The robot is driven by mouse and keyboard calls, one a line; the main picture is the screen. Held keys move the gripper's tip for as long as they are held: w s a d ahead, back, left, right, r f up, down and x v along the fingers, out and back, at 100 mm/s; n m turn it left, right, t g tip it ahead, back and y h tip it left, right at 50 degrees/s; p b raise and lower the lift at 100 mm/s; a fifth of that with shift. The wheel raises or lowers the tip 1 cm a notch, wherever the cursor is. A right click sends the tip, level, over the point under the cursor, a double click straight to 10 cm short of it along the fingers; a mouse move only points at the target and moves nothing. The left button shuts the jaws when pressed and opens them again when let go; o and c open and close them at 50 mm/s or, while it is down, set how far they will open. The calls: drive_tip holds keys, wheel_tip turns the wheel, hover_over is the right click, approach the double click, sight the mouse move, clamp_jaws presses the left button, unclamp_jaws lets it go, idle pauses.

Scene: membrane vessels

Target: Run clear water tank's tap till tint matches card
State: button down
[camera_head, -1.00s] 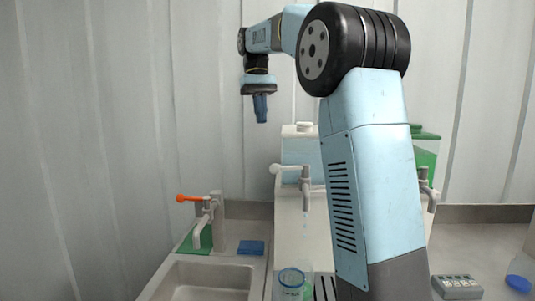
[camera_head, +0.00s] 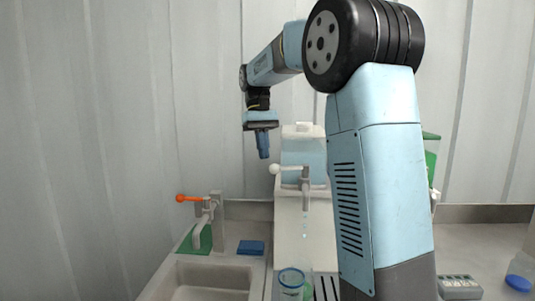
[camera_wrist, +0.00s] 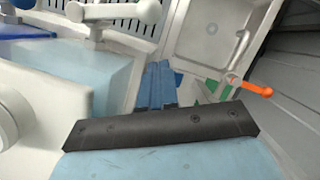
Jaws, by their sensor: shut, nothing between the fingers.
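The clear water tank (camera_head: 303,150) holds pale blue liquid and stands behind the middle tap (camera_head: 305,185). That tap's lever ends in a white ball (camera_head: 275,168) pointing left. Drops fall from its spout toward a glass vessel (camera_head: 291,280) with a blue rim and pale green tint, cut off at the bottom edge. My gripper (camera_head: 263,154) is shut and empty, pointing down, above and slightly left of the white ball. In the wrist view its blue fingers (camera_wrist: 158,85) are together, with the pale tank (camera_wrist: 75,75) to their left. I cannot make out a tint card for certain.
A sink (camera_head: 208,278) with an orange-handled tap (camera_head: 203,212) is at left, near a green mat (camera_head: 197,240) and a blue sponge (camera_head: 251,247). A green tank (camera_head: 431,160) is partly hidden behind my arm. A grey box (camera_head: 459,285) sits right.

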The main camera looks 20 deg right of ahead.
sight(290, 168)
drive_tip(key=shift+s+d+f, duration=0.15)
drive_tip(key=shift+s, duration=1.65)
drive_tip(key=shift+s, duration=0.1)
